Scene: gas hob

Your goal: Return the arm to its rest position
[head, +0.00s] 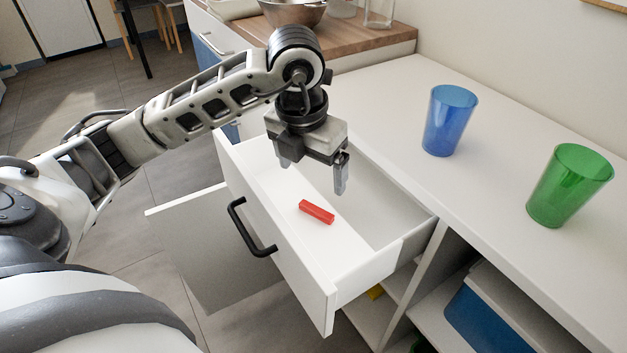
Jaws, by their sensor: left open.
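My left arm (205,108) comes in from the left and reaches over an open white drawer. My left gripper (312,176) points down above the drawer, open, with its two fingers apart and nothing between them. A red block (316,212) lies on the floor of the drawer (289,275), below and slightly toward the front of the gripper, apart from the fingers. The drawer's black handle (250,229) is on its front panel. My right gripper is not in view.
A blue cup (449,120) and a green cup (568,186) stand on the white counter (490,160) at right. A metal bowl (292,12) sits on the wooden worktop behind. A cabinet door (205,245) stands open below the drawer. A blue-and-white bin (490,315) fills a lower shelf.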

